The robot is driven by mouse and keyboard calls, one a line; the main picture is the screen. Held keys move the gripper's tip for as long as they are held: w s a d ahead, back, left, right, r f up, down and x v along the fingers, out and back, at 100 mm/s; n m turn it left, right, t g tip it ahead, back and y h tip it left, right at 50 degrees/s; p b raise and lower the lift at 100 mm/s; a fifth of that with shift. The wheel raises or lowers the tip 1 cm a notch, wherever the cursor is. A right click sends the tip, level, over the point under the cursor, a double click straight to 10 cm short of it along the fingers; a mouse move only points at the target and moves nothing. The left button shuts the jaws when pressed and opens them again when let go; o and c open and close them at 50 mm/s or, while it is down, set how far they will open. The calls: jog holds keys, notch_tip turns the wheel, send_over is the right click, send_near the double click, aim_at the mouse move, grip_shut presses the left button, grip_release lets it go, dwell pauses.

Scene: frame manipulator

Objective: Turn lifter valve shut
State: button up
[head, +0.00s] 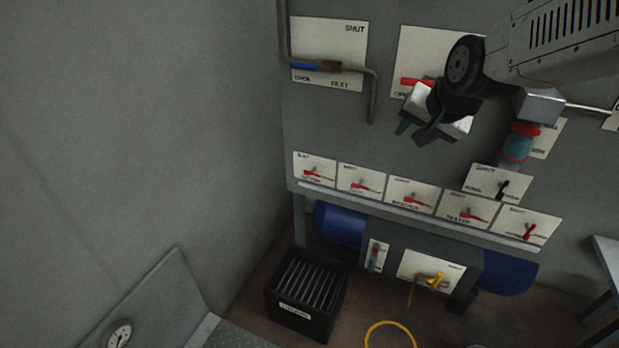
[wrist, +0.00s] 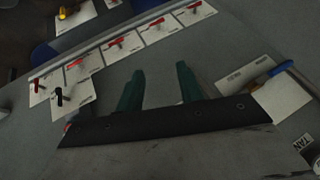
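My gripper (head: 413,130) is in front of the grey panel, above the row of small valve plates. Its two green fingers are apart and empty, also in the wrist view (wrist: 160,72). I cannot read which plate is the lifter's. Small red-handled valves line the panel's lower edge, including one at the left (head: 315,172) and one at the right (head: 530,230). A black-handled valve (head: 503,188) sits above the row. A blue-handled valve (head: 315,66) is at upper left, its plate marked SHUT at the top. A red handle (head: 414,82) beside my gripper is partly hidden by it.
A pipe (head: 373,98) runs down from the blue valve. A ledge (head: 400,212) juts below the row. A yellow valve (head: 432,280) sits lower, above a yellow ring (head: 390,324) on the floor. A black slatted crate (head: 305,292) stands at lower left.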

jog(key=w+a+f+m+t, duration=0.2)
jog(key=w+a+f, duration=0.15)
jog(key=w, duration=0.35)
jog(key=w+a+f+m+t, duration=0.1)
jog(key=w+a+f, duration=0.1)
jog(key=w+a, duration=0.35)
jog(key=m+t, duration=0.6)
send_over(315, 174)
jog(key=s+d, duration=0.2)
jog(key=s, duration=0.2)
notch_tip(315, 174, down, 18)
jog(key=f, duration=0.2)
jog(key=a+f+m+t, duration=0.1)
jog(key=f, duration=0.1)
jog(key=a+f+t, duration=0.1)
jog(key=f, duration=0.1)
jog(key=shift+s+m, duration=0.35)
jog(key=shift+m, duration=0.05)
jog(key=s+a+f+m+t, duration=0.1)
jog(key=s+f+t, duration=0.15)
jog(key=f, duration=0.35)
jog(key=x, duration=0.7)
jog(key=shift+f+m+h, duration=0.2)
jog(key=shift+m+h, duration=0.1)
jog(key=shift+h, duration=0.1)
jog(key=shift+g, duration=0.25)
grip_shut()
